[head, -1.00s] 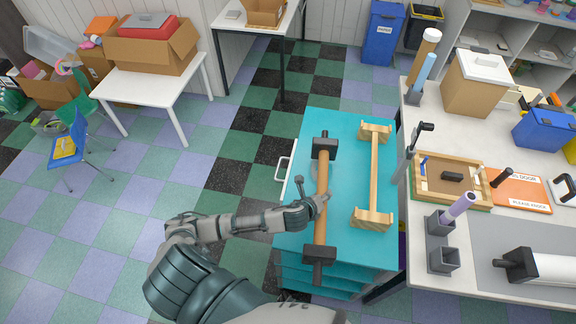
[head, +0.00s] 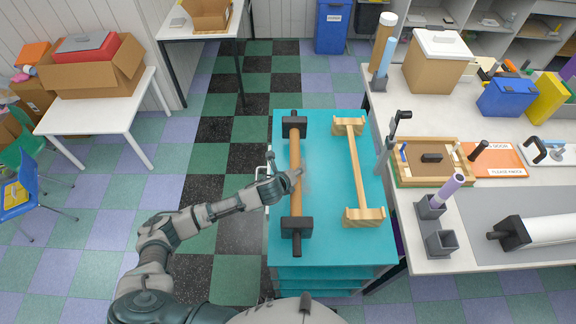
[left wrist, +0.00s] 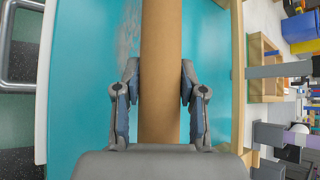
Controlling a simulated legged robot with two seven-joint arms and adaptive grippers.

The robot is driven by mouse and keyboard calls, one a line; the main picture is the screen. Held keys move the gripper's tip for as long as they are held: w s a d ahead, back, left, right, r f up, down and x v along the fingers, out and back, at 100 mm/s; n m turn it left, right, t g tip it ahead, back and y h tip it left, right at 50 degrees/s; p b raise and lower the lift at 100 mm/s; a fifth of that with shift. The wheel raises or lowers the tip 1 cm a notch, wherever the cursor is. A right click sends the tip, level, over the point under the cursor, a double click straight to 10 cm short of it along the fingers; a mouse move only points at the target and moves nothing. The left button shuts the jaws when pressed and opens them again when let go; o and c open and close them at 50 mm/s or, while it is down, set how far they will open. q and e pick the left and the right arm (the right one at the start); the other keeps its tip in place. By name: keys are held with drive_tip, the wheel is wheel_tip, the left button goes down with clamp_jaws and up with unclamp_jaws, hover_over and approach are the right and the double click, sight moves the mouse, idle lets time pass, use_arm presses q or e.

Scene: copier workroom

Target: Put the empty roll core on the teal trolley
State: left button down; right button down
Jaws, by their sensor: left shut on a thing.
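The empty roll core, a brown cardboard tube (head: 295,157) with black blocks and stubs at both ends, lies lengthwise over the left part of the teal trolley (head: 325,235). I cannot tell whether it touches the trolley top. My left gripper (head: 296,180) reaches in from the left and is shut on the tube's middle. In the left wrist view, the gripper's fingers (left wrist: 160,82) press on both sides of the tube (left wrist: 160,30), above the teal top. My right gripper is not in view.
A wooden stand (head: 355,170) with a thin bar occupies the trolley's right part. The worktable (head: 470,195) adjoins on the right, with a black-topped post (head: 390,145), a wooden tray (head: 433,162) and a white roll (head: 550,230). A metal handle (left wrist: 22,80) runs along the trolley's left side.

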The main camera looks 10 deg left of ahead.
use_arm(q)
drive_tip(key=w+a, duration=0.2)
drive_tip(key=w, duration=0.2)
drive_tip(key=shift+w+a+f, duration=0.2)
drive_tip(key=shift+w+a, duration=0.1)
drive_tip(key=shift+a, duration=0.1)
drive_tip(key=shift+w+a+f, duration=0.1)
drive_tip(key=shift+w+a, duration=0.05)
drive_tip(key=shift+a, duration=0.15)
drive_tip(key=shift+a+f, duration=0.2)
drive_tip(key=shift+f, duration=0.1)
wheel_tip(320, 180, down, 2)
drive_tip(key=shift+a+f, duration=0.15)
drive_tip(key=shift+f, duration=0.3)
drive_tip(key=shift+d, duration=0.3)
drive_tip(key=c, duration=0.8)
unclamp_jaws()
drive_tip(key=shift+d, duration=0.1)
drive_tip(key=shift+o, duration=0.6)
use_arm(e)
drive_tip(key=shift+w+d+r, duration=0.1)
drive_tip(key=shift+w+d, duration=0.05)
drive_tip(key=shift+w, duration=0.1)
use_arm(q)
drive_tip(key=p+v, duration=0.1)
drive_tip(key=v, duration=1.1)
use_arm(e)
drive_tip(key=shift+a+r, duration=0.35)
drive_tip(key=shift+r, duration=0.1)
